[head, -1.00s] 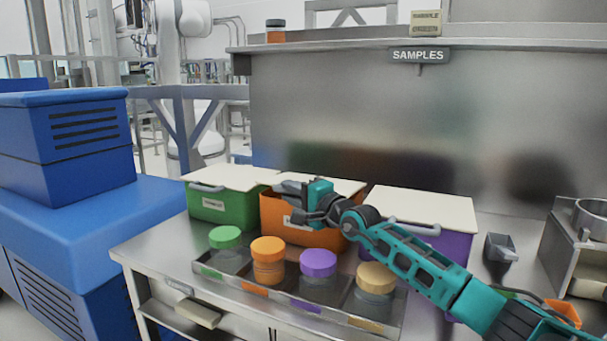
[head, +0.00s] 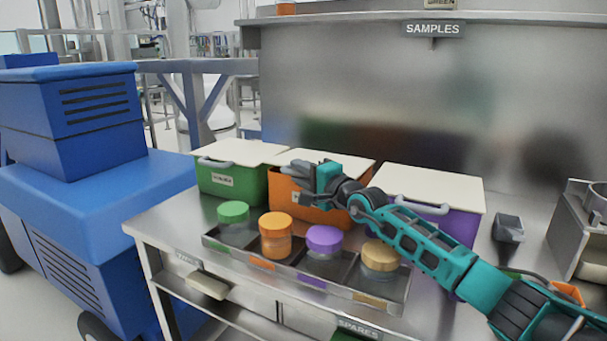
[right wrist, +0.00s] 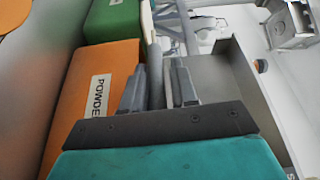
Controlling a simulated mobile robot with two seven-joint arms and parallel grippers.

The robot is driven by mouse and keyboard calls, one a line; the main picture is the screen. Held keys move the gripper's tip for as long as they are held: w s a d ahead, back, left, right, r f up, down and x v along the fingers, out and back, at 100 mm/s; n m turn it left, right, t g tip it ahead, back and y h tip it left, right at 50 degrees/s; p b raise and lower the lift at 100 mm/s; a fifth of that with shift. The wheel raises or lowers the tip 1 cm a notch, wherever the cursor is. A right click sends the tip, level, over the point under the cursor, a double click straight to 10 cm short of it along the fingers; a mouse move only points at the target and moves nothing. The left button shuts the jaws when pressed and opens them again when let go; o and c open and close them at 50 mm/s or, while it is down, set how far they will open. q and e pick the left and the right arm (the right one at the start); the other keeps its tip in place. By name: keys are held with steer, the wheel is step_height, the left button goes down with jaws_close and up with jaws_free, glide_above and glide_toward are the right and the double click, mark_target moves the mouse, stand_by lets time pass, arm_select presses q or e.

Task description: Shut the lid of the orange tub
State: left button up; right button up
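The orange tub (head: 295,188) stands between a green and a purple tub, with a white lid (head: 348,166) on it that looks flat or nearly so. Any small gap under the lid is hard to judge. My right gripper (head: 305,166) is at the front of this lid. In the right wrist view the orange tub (right wrist: 95,125) shows its label. A grey handle bar (right wrist: 155,75) lies between the fingers of my right gripper (right wrist: 159,80), which look closed around it. In the head view the fingers and arm hide part of the tub and its handle. My left gripper is not seen.
The green tub (head: 228,180) and purple tub (head: 455,225) have white lids lying flat. A tray (head: 215,244) with several coloured-lid jars sits in front. A blue machine (head: 70,200) is at the left. A grey scoop (head: 508,228) lies at the right.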

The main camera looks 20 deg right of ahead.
steer(key=shift+s, duration=0.1)
steer(key=shift+s, duration=0.25)
steer(key=p+v, duration=0.1)
steer(key=v, duration=1.1)
steer(key=shift+s+d+f, duration=0.15)
steer(key=shift+s+f, duration=0.05)
